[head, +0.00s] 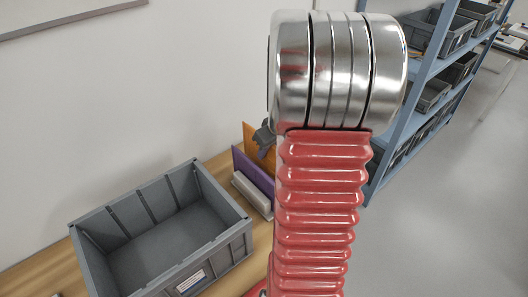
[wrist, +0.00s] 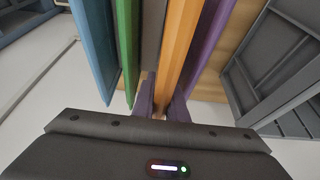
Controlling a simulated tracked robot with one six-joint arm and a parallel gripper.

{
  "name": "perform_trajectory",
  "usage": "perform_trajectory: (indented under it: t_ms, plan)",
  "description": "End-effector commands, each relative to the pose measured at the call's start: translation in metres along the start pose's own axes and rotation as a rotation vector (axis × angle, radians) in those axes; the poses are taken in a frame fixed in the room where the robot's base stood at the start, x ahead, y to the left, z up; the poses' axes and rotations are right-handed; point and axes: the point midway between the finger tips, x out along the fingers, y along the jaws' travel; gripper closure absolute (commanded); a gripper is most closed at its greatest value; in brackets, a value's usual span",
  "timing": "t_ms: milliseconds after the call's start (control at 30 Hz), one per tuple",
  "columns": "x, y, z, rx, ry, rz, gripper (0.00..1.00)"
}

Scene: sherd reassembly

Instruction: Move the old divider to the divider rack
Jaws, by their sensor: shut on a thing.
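An orange divider (wrist: 181,45) runs between the two fingers of my gripper (wrist: 162,108) in the wrist view. My gripper is shut on it. In the head view the orange divider (head: 249,136) shows upright behind a purple divider (head: 250,175), with my gripper (head: 264,137) at its top; my arm hides much of this area. The purple divider (wrist: 213,40) is just right of the orange one in the wrist view. A green divider (wrist: 126,45) and a blue divider (wrist: 94,45) stand to the left. I cannot tell which is the divider rack.
An empty grey crate (head: 245,240) stands on the wooden table (head: 40,275), left of the dividers; it also shows in the wrist view (wrist: 245,95). A light grey block (head: 251,193) lies before the purple divider. A blue shelf (head: 408,112) with grey bins stands at the right.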

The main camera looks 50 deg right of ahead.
Motion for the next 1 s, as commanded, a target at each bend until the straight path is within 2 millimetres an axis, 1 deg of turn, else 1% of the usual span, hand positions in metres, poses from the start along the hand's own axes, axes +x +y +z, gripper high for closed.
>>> perform_trajectory:
  t_ms: [800, 1000]
  plan:
    - [0.020, 0.000, 0.008, 0.000, 0.000, 0.000, 1.00]
    - [0.023, 0.000, 0.009, -0.001, 0.000, 0.000, 1.00]
